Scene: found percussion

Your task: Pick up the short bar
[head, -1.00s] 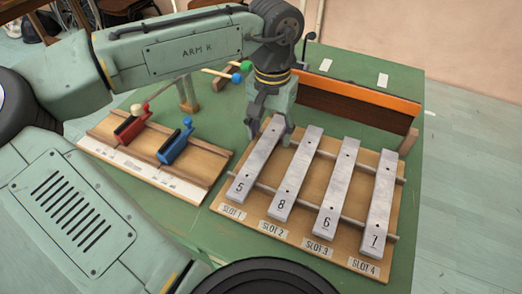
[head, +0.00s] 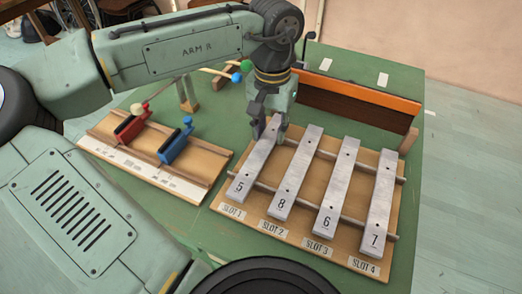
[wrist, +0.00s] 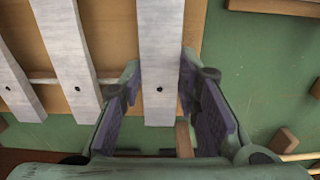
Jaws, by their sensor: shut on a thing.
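Several grey metal bars lie side by side on a wooden frame, marked 5, 8, 6 and 7 from left to right. The bar marked 5 (head: 250,177), at SLOT 1, looks slightly the shortest, though the slanted view makes lengths hard to compare. My gripper (head: 268,132) is shut on the far end of this bar, which still lies on the frame's rails. In the wrist view my gripper (wrist: 160,80) has one finger on each side of the bar (wrist: 160,40). The fingers hide part of its far end in the head view.
Bar 8 (head: 295,175) lies close to the right of bar 5, then bar 6 (head: 338,188) and bar 7 (head: 380,205). A board (head: 130,168) with red and blue blocks stands left. An orange-topped wooden wall (head: 350,98) and coloured-headed mallets (head: 222,74) are behind.

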